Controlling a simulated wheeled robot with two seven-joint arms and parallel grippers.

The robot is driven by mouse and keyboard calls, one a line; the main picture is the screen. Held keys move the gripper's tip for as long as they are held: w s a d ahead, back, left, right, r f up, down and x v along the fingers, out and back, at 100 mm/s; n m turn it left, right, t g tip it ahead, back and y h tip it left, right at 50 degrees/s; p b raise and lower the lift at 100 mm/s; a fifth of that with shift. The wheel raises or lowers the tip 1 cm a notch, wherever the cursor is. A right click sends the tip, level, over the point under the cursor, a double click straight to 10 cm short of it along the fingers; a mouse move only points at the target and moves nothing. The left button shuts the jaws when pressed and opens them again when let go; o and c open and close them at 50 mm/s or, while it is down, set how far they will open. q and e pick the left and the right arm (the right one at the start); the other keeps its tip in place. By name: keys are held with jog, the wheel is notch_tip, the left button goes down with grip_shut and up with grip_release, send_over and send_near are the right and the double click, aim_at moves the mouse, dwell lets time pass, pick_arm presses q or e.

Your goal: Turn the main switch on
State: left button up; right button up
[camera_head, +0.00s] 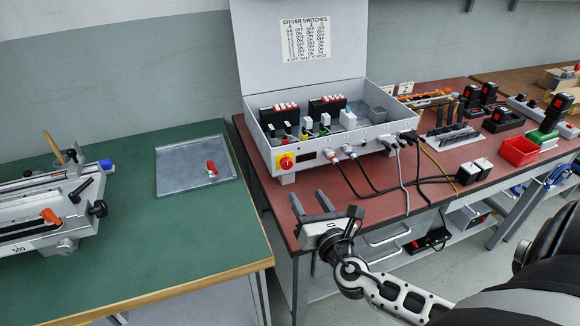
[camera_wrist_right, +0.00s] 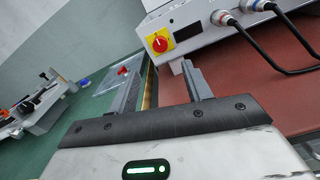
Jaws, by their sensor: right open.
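The main switch (camera_head: 286,161) is a red rotary knob on a yellow square plate. It sits at the lower left of the front of the white control box (camera_head: 314,150). In the right wrist view the main switch (camera_wrist_right: 160,41) shows beyond my fingers, up and left of the right fingertip. My right gripper (camera_head: 310,202) is open and empty, in front of and below the switch, apart from it. In the right wrist view its two fingers (camera_wrist_right: 160,85) stand spread with nothing between them. My left gripper is not in view.
The box's open lid (camera_head: 300,40) stands upright. Cables (camera_head: 365,185) run from its front across the red table (camera_head: 330,205). A green table (camera_head: 140,250) at left bears a metal tray (camera_head: 195,185) with a red item. A gap separates the tables.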

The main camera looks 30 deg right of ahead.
aim_at(288, 165)
jog(key=x, duration=1.1)
jog(key=shift+w, duration=0.4)
jog(key=shift+c, duration=0.3)
jog(key=c, duration=0.9)
